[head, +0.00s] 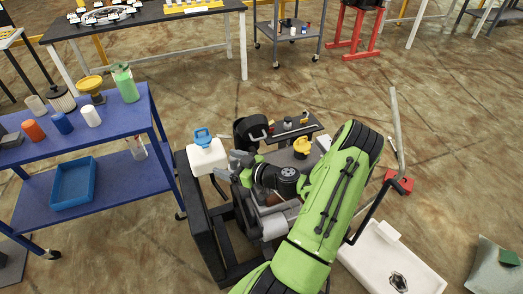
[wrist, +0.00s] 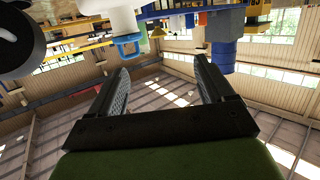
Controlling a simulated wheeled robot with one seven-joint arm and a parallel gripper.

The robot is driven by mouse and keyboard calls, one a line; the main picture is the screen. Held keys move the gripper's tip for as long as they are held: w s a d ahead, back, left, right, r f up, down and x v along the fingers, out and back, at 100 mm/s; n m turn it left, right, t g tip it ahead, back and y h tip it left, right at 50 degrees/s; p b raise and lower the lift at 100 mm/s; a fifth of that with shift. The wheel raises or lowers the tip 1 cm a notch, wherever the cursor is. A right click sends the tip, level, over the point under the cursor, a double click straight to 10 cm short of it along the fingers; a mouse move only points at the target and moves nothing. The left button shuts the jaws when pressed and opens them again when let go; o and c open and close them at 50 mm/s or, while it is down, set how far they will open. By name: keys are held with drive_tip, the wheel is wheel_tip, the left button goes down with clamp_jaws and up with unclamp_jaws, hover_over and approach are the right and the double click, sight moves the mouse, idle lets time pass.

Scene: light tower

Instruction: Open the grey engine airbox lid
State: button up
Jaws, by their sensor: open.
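The engine (head: 268,222) stands on a black frame in the middle of the head view. Grey parts show on it below my arm, but I cannot tell the airbox lid from them, nor whether it is open; my arm hides part of the engine. My gripper (head: 238,165) is above the engine's left side, close to a white jug with a blue cap. In the wrist view my gripper (wrist: 161,65) is open, with nothing between its fingers. That view looks across the room and shows no clear airbox.
The white jug (head: 207,158) stands left of my gripper. A black rounded object (head: 250,130) and a small dark tray of parts (head: 292,128) lie behind. A blue cart (head: 105,145) stands left, a white basin (head: 385,262) right. Open floor lies behind.

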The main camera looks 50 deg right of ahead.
drive_tip(key=s+d+f+m+h+b, duration=0.3)
drive_tip(key=s+d+f+m+h, duration=0.65)
drive_tip(key=d, duration=0.35)
drive_tip(key=n+h+b, duration=0.2)
approach(256, 133)
drive_tip(key=x, duration=0.5)
drive_tip(key=shift+s+d+f, duration=0.1)
drive_tip(key=shift+d+f, duration=0.1)
drive_tip(key=shift+d, duration=0.05)
